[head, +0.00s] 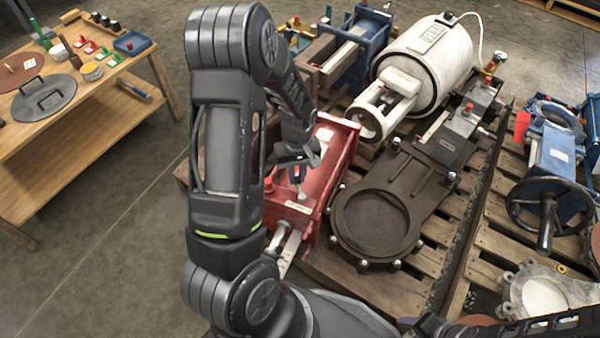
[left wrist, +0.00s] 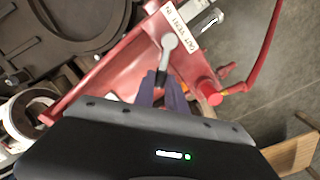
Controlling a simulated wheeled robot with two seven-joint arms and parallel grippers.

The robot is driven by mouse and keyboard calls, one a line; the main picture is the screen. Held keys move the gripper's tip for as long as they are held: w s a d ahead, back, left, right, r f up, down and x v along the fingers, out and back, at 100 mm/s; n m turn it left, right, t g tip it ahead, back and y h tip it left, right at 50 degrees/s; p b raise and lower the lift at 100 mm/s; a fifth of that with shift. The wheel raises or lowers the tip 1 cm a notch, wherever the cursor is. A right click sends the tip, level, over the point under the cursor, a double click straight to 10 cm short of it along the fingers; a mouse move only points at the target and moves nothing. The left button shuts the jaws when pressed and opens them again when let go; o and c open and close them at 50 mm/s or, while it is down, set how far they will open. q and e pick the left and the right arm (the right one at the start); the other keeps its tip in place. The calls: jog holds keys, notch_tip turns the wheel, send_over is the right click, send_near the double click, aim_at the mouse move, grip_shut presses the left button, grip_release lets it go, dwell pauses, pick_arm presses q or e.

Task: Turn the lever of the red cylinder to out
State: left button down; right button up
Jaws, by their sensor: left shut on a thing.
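The red cylinder (head: 338,160) lies on a pallet left of the round dark plate, with a pale rod at its near end. In the left wrist view, its red body (left wrist: 120,68) runs diagonally and carries a white label. A lever with a round grey hub (left wrist: 169,41) and a pale arm stands on it beside the label. My left gripper (head: 297,172) is over the cylinder's near half. In the left wrist view, its purple fingers (left wrist: 162,88) are closed around the lever's end, which they partly hide. My right gripper does not show.
A dark flanged plate (head: 376,218) lies close right of the cylinder. A white tank (head: 430,62) and a blue frame (head: 362,50) stand behind. A blue valve with a handwheel (head: 550,195) is at right. A wooden table (head: 110,112) stands at left, with bare floor between.

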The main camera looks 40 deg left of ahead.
aim_at(297, 178)
pick_arm(q)
jog(key=shift+s, duration=0.1)
dwell(0.4)
jog(key=c, duration=1.4)
grip_release()
jog(key=shift+o, duration=0.2)
jog(key=shift+r, duration=0.1)
notch_tip(297, 178, up, 8)
jog(key=p, duration=0.3)
jog(key=shift+f, duration=0.2)
